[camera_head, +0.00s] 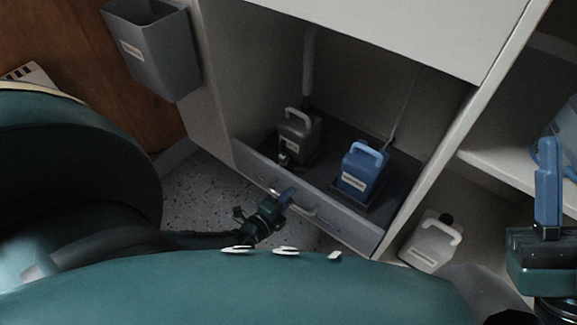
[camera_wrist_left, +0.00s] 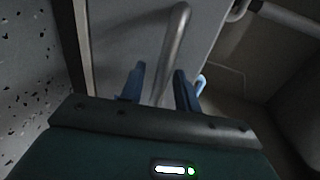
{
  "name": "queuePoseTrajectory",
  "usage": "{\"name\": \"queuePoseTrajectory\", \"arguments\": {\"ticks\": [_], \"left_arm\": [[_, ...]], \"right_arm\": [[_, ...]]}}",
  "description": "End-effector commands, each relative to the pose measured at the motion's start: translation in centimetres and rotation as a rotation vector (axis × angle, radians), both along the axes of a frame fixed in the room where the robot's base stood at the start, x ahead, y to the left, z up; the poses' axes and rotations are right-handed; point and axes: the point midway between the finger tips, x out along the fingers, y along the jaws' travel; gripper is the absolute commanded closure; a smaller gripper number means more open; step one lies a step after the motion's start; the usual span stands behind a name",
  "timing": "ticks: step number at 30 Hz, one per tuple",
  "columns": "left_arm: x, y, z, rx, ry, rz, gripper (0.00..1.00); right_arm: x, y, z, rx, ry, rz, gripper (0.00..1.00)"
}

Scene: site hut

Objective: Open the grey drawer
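The grey drawer (camera_head: 345,229) is low in the white cabinet, with a pale bar handle (camera_head: 312,211) on its front. My left gripper (camera_head: 287,195) is at the left part of the handle. In the left wrist view the handle (camera_wrist_left: 176,42) runs down between the two blue fingers of the left gripper (camera_wrist_left: 160,88), which are apart with small gaps beside the bar. I cannot tell whether they touch it. My right gripper (camera_head: 548,185) stands at the right edge, fingers upward, seen edge-on.
A grey jug (camera_head: 299,138) and a blue jug (camera_head: 361,170) stand behind the drawer front. A white jug (camera_head: 430,243) stands right of the cabinet post. A grey bin (camera_head: 158,55) hangs on the cabinet's left side. Speckled floor (camera_head: 203,190) is free at the left.

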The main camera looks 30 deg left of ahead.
Motion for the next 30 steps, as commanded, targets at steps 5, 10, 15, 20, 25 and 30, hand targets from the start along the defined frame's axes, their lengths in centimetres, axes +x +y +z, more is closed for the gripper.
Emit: {"name": "queuePoseTrajectory", "arguments": {"ticks": [5,10,15,20,25,30], "left_arm": [[0.01,-0.09,0.0,-0.001,0.0,0.0,0.68],[0.02,-0.08,0.01,-0.001,0.0,0.0,0.73],[0.01,-0.08,0.0,-0.001,0.0,0.0,0.87],[0.0,-0.07,-0.01,-0.001,0.0,0.0,1.0],[0.0,-0.06,-0.02,-0.001,0.0,0.0,1.0],[0.01,-0.05,-0.02,-0.001,0.001,0.0,1.0]], "right_arm": [[-0.03,-0.04,0.12,-0.002,-0.006,-0.001,0.64],[-0.02,-0.04,0.11,-0.003,-0.005,-0.002,0.64],[-0.03,-0.04,0.05,-0.002,-0.002,-0.001,0.64],[-0.02,-0.02,-0.01,-0.002,0.0,-0.001,0.64],[-0.02,-0.01,-0.05,-0.003,0.001,0.0,0.64],[-0.02,0.01,-0.07,-0.003,0.003,0.0,0.64]]}}
